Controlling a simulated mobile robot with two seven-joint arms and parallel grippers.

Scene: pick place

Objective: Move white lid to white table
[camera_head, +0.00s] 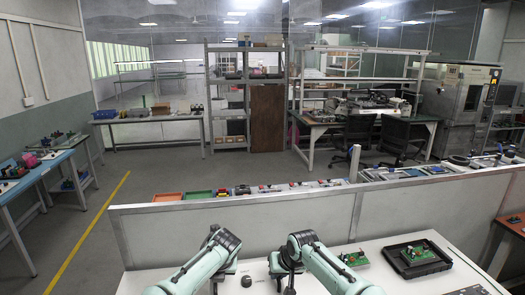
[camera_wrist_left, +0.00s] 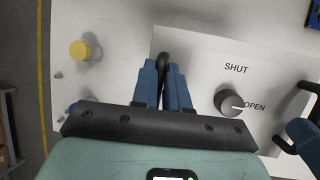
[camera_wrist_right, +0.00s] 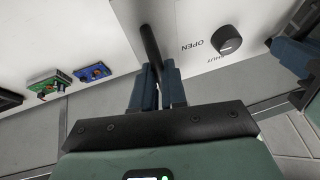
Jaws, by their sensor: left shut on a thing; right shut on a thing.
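The white lid is a flat panel with a black knob, SHUT and OPEN lettering, and a black bar handle at each side. It shows in the left wrist view (camera_wrist_left: 200,60) and the right wrist view (camera_wrist_right: 195,15). My left gripper (camera_wrist_left: 163,85) is shut on one handle (camera_wrist_left: 163,62). My right gripper (camera_wrist_right: 157,88) is shut on the other handle (camera_wrist_right: 149,48). In the head view the knob (camera_head: 246,281) shows between my two arms, and the lid blends into the white table (camera_head: 335,285). I cannot tell whether the lid touches the table.
A yellow cylinder (camera_wrist_left: 80,50) stands on the table beside the lid. A green circuit board (camera_head: 353,259) and a black tray (camera_head: 440,265) holding another board lie to the right. A low grey partition (camera_head: 240,222) runs along the table's back.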

